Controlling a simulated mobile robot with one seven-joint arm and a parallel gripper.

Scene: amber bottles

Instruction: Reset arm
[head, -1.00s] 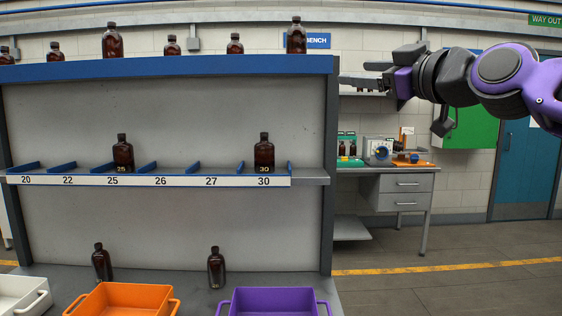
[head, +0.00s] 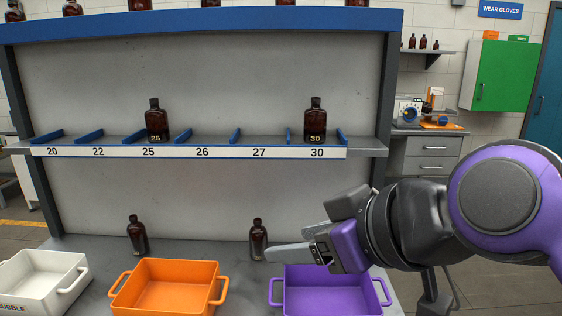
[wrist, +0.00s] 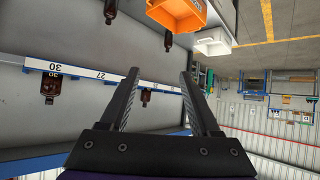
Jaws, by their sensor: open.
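My gripper (head: 290,240) is at the lower right in the head view, in front of the shelf and above the purple bin (head: 330,296). In the wrist view my gripper (wrist: 160,78) has its two fingers apart with nothing between them. An amber bottle (head: 157,121) stands in slot 25 and another amber bottle (head: 316,121) in slot 30 of the middle shelf. Two more stand on the lower counter: a left bottle (head: 137,236) and a right bottle (head: 258,239), the right one close behind my fingertips in the picture.
An orange bin (head: 170,268) and a white bin (head: 45,262) stand at the front of the counter. The blue top shelf (head: 200,24) carries several bottles. A green cabinet (head: 502,75) and a drawer desk (head: 428,145) are behind at the right.

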